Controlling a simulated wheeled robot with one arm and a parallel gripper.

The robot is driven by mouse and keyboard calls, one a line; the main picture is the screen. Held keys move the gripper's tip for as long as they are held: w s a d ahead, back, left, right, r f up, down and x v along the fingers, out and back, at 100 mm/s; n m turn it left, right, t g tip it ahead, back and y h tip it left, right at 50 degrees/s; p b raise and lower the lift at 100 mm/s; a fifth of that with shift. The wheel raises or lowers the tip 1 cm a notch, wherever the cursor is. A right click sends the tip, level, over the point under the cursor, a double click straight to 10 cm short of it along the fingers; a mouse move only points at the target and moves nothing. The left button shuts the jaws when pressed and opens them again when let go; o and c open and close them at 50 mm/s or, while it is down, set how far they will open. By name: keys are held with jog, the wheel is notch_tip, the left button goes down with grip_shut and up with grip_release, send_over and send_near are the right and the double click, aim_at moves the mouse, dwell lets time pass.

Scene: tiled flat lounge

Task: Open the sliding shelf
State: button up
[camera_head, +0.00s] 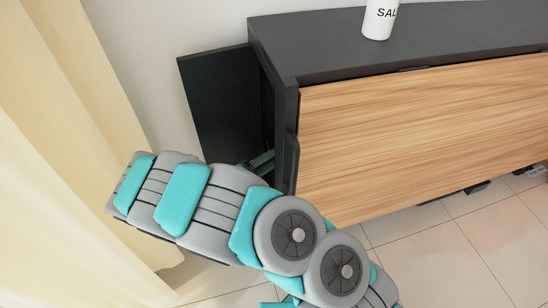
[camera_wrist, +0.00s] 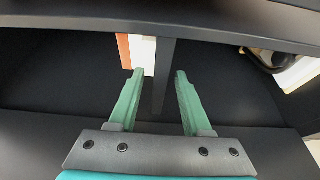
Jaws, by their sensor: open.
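A low cabinet with a black top (camera_head: 330,45) and a wood-grain front (camera_head: 430,125) fills the right of the head view. A flat black panel (camera_head: 222,105) sticks out past its left end; I cannot tell whether it is part of the sliding shelf. My gripper's green fingers (camera_head: 262,160) are at the cabinet's left end, partly hidden by the arm and the black edge. In the wrist view my gripper (camera_wrist: 160,72) is open, pointing into a dark compartment. A dark upright bar (camera_wrist: 163,80) shows between the fingers; contact is not clear.
A white container (camera_head: 380,18) marked "SAL" stands on the cabinet top. In the wrist view, a white and orange item (camera_wrist: 140,52) is behind the fingers and a pale object (camera_wrist: 298,72) is at right. A cream curtain (camera_head: 60,150) hangs at left.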

jog(key=shift+c, duration=0.4)
grip_shut()
dwell(0.9)
